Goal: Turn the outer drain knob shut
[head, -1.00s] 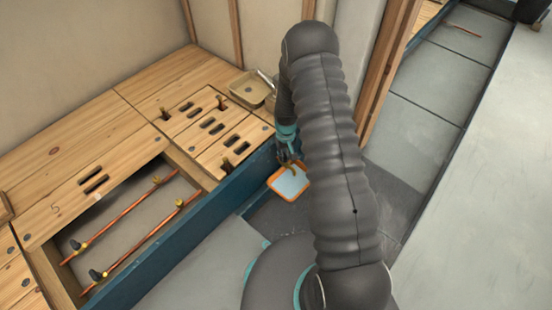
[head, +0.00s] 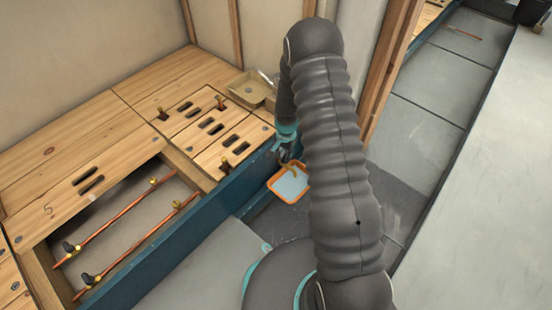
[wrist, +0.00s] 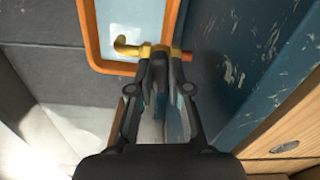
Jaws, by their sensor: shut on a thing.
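The outer drain is a brass fitting with a bent spout (wrist: 128,48), seen at the top of the wrist view beside the blue side board (wrist: 235,70). The spout also shows in the head view (head: 289,167), partly behind my arm. My gripper (wrist: 159,58) is shut at the drain, its fingertips over the middle of the brass fitting. It also shows in the head view (head: 286,152). The drain knob is mostly hidden between the fingers, so its angle cannot be told.
An orange-rimmed tray (head: 274,192) with pale blue inside lies on the floor below the spout. Wooden floor panels (head: 80,150) with slots lie left of the blue board. Copper pipes (head: 125,217) run in the open bay.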

